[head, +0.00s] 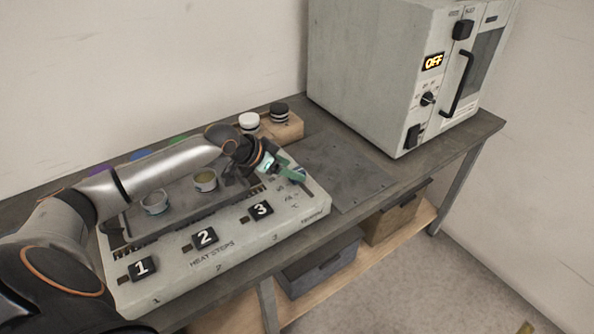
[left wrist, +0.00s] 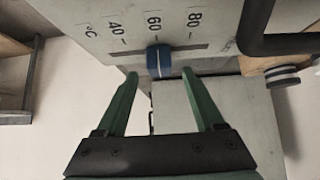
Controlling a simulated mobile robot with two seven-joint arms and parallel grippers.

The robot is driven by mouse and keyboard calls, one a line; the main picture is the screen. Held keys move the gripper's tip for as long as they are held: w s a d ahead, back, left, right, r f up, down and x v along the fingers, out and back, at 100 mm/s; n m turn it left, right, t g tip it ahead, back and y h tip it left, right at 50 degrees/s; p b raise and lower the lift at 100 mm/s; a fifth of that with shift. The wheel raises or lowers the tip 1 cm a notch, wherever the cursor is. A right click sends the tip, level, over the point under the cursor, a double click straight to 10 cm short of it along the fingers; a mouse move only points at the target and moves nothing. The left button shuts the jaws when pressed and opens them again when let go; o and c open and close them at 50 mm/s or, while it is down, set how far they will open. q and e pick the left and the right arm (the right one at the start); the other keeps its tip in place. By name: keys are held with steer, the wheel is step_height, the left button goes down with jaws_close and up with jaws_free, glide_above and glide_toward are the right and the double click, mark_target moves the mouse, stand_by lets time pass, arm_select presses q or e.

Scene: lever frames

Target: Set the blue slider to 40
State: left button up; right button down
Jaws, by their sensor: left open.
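The blue slider (left wrist: 158,61) shows in the left wrist view, in a slot on a pale panel (left wrist: 75,12). The scale reads 40, 60 and 80 from left to right, and the slider's white line stands at about the 60 mark. My left gripper (left wrist: 160,75) is open, its green fingertips on either side of the slider with gaps. I cannot tell how far the tips reach past it. In the head view my left gripper (head: 283,170) is over the right end of the panel and largely hides the slider there. My right gripper is not in view.
The panel carries black blocks numbered 1 (head: 142,268), 2 (head: 205,238) and 3 (head: 261,210). Two cups (head: 205,181) stand behind them, below my left arm. A white-and-black lidded pair stands on a wooden block (head: 288,130). An oven (head: 365,70) reading OFF stands right.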

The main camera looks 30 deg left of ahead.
arm_select(q)
steer(key=shift+x, duration=1.7)
jaws_close()
